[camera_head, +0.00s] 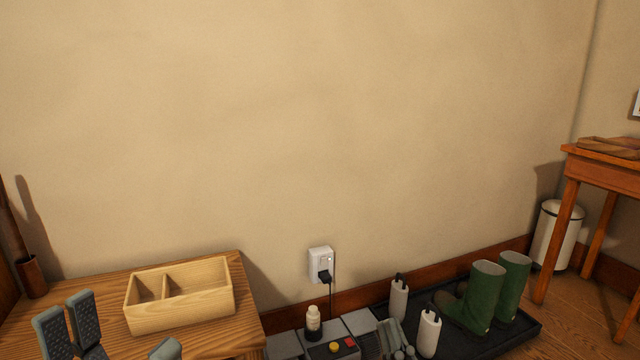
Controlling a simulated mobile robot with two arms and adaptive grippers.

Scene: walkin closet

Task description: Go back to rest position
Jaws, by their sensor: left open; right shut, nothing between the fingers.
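My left gripper (125,330) shows at the bottom left. Its fingers stand apart, two with dark pads at the left and one fingertip farther right, with nothing between them. It is in front of a wooden bench top (205,343), near a light wooden box (180,316) with a divider. The box looks empty in the part I see. Whether the fingers touch the bench top I cannot tell. The lower part of the gripper is cut off by the frame edge. I cannot make out my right gripper in this view.
Pale grey-green finger-like shapes (391,333) and white cylinders (429,335) stand near green boots (484,297) on a black tray (518,333). A wooden table (602,171) stands right.

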